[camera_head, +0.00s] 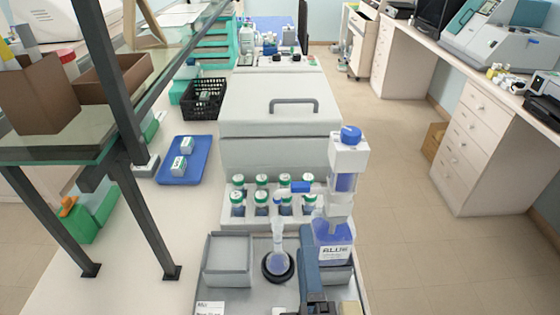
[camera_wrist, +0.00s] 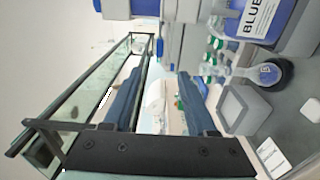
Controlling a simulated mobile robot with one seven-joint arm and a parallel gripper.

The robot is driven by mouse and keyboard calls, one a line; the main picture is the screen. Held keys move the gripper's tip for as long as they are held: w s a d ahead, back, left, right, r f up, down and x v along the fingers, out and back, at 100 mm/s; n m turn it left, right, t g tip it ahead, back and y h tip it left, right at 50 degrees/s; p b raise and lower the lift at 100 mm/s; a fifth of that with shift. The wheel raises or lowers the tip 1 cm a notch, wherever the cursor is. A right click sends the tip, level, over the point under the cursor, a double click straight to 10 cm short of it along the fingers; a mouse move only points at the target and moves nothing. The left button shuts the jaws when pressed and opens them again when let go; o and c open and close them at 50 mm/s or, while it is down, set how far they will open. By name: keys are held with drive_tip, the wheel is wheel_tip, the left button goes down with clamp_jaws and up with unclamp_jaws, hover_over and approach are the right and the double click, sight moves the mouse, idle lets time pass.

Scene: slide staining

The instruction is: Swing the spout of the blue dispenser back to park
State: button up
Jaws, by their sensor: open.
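The blue dispenser (camera_head: 347,160) stands upright on a bottle of blue liquid (camera_head: 333,254), with a white body and blue cap. Its blue spout (camera_head: 293,187) points left, its tip above the mouth of a flask (camera_head: 278,262) holding blue liquid in a dark ring.
Several green-capped jars (camera_head: 238,196) stand behind the flask. A grey square dish (camera_head: 228,258) is left of it. A lidded grey box (camera_head: 280,125) stands behind the jars. A glass shelf with dark posts (camera_head: 150,215) rises at left; a blue tray (camera_head: 187,168) lies beyond it.

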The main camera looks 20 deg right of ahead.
sight(298, 191)
drive_tip(key=p+x, duration=0.3)
drive_tip(key=x, duration=0.9)
drive_tip(key=shift+w+d+f, duration=0.1)
drive_tip(key=shift+w+d, duration=0.2)
drive_tip(key=shift+w, duration=0.05)
clamp_jaws()
idle(1.1)
